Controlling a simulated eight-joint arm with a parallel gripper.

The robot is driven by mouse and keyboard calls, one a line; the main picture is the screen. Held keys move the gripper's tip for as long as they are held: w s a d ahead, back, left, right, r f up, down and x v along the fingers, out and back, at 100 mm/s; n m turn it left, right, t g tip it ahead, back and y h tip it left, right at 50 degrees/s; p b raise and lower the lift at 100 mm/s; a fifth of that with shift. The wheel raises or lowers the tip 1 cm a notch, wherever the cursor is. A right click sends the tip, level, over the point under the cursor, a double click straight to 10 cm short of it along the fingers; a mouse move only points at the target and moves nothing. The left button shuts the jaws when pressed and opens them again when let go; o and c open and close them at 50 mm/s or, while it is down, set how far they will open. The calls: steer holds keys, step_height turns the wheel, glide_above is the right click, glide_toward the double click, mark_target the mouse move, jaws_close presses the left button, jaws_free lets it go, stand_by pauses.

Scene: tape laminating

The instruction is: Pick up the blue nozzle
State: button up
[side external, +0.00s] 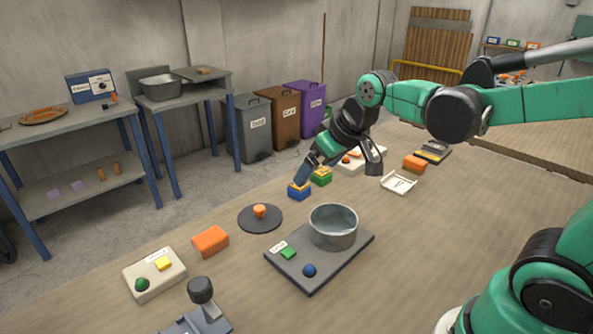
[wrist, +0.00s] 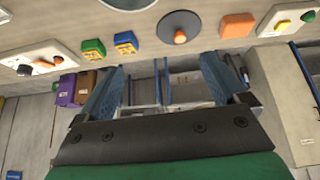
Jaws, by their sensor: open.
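No object is plainly recognisable as a nozzle. A small blue block with a yellow-orange top or marking (side external: 299,190) sits on the table's far edge area, and it also shows in the wrist view (wrist: 125,43). A round dark-blue piece (side external: 309,271) lies on the grey tray. My gripper (side external: 301,178) is just above the blue block in the side view; contact cannot be told. In the wrist view my gripper's blue fingers (wrist: 160,70) are spread apart with nothing held between them, and the blue block is beyond the left finger.
A green block (side external: 321,176) stands close beside the blue one. A grey disc (side external: 249,222) with an orange piece and an orange block (side external: 210,241) are nearby. A metal pot (side external: 334,228) stands on the grey tray (side external: 316,284).

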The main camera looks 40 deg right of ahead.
steer(key=w+d+f+g, duration=0.1)
steer(key=w+d+f, duration=0.25)
steer(key=w, duration=0.35)
glide_above(305, 186)
steer(key=shift+n+g+y, duration=0.3)
steer(key=f, duration=0.5)
steer(key=shift+s+a+f, duration=0.2)
steer(key=shift+s, duration=0.15)
steer(key=shift+w+d+f, duration=0.1)
steer(key=shift+w+f, duration=0.2)
steer(key=shift+f, duration=0.3)
steer(key=shift+x, duration=2.4)
steer(key=shift+c, duration=0.2)
jaws_close()
